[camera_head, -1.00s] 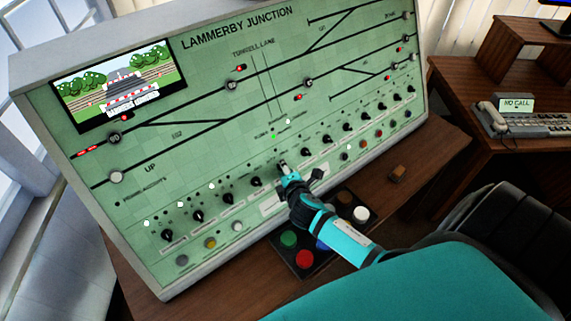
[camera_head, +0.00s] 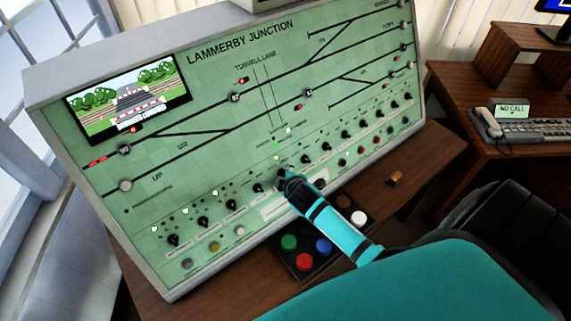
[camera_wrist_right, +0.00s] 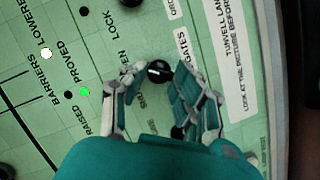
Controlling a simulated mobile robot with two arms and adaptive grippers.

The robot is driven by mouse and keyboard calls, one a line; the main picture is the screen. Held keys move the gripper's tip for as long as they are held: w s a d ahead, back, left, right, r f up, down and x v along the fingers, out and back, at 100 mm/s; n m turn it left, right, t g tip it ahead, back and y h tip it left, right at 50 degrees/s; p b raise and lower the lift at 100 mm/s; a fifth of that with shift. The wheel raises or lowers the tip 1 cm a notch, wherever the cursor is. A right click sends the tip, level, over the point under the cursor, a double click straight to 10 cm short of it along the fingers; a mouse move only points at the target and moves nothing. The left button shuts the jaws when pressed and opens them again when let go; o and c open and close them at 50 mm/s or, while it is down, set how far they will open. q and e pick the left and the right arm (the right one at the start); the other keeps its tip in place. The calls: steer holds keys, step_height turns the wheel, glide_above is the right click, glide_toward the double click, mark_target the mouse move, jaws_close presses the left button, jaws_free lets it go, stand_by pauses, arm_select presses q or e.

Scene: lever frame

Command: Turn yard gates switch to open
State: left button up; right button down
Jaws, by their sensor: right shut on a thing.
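The switch (camera_wrist_right: 158,70) is a small black round knob with a pale pointer line, on the green panel. The word GATES is printed beside it, with the rest of that label hidden by a finger. My right gripper (camera_wrist_right: 150,82) is closed around this knob, one finger on each side. In the head view my right gripper (camera_head: 284,181) is at the row of black knobs in the lower middle of the panel and hides the switch. Lettering ending in EN also shows near the knob. My left gripper is out of view.
The sloping green panel (camera_head: 205,130) carries rows of knobs, buttons and lamps close on both sides. A black box with coloured buttons (camera_head: 304,262) lies on the desk under my right arm. A telephone (camera_head: 487,122) stands at the right.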

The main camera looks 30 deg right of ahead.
stand_by(0.4)
steer(key=c, duration=1)
jaws_free()
steer(key=v, duration=1.2)
steer(key=shift+s+d, duration=0.1)
